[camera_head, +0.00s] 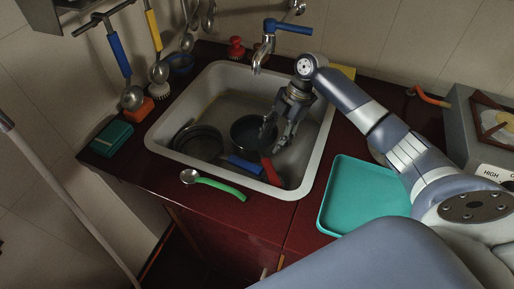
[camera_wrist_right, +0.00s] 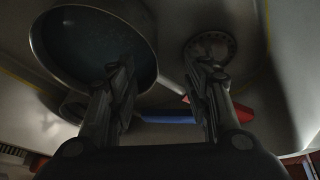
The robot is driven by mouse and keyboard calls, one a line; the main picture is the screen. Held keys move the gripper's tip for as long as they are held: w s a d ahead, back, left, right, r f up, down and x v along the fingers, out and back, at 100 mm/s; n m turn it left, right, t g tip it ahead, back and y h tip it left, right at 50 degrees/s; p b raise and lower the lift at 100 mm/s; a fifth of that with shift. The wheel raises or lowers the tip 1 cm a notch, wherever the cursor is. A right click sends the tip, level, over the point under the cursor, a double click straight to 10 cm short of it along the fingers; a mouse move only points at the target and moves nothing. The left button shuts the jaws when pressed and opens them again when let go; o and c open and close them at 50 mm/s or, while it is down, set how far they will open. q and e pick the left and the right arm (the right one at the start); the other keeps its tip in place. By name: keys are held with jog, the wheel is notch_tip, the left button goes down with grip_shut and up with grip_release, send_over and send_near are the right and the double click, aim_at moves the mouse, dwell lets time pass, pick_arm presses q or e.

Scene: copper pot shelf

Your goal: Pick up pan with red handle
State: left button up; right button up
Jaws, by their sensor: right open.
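The pan with the red handle (camera_head: 271,171) lies in the sink, its dark round bowl (camera_head: 245,127) near the middle of the basin. In the right wrist view its bowl (camera_wrist_right: 75,47) fills the upper left, and part of its red handle (camera_wrist_right: 243,113) shows beside a finger. My right gripper (camera_head: 273,140) is open and empty, reaching down into the sink at the pan's right side. In the wrist view its fingers (camera_wrist_right: 160,75) stand apart over the grey shaft between bowl and handle; contact cannot be told. My left gripper is out of view.
A second pan (camera_head: 198,141) with a blue handle (camera_head: 244,165) lies left in the sink (camera_head: 160,126), close by. The faucet (camera_head: 262,48) stands behind. A green-handled spoon (camera_head: 221,188) lies on the front counter. A teal tray (camera_head: 362,195) sits at right.

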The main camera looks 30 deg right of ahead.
aim_at(269, 148)
jog(key=x, duration=0.4)
jog(key=shift+a+f, duration=0.1)
jog(key=shift+f, duration=0.2)
jog(key=shift+c, duration=0.5)
grip_shut()
jog(key=shift+w+r+p, duration=0.15)
jog(key=shift+r+p, duration=0.05)
jog(key=shift+p, duration=0.1)
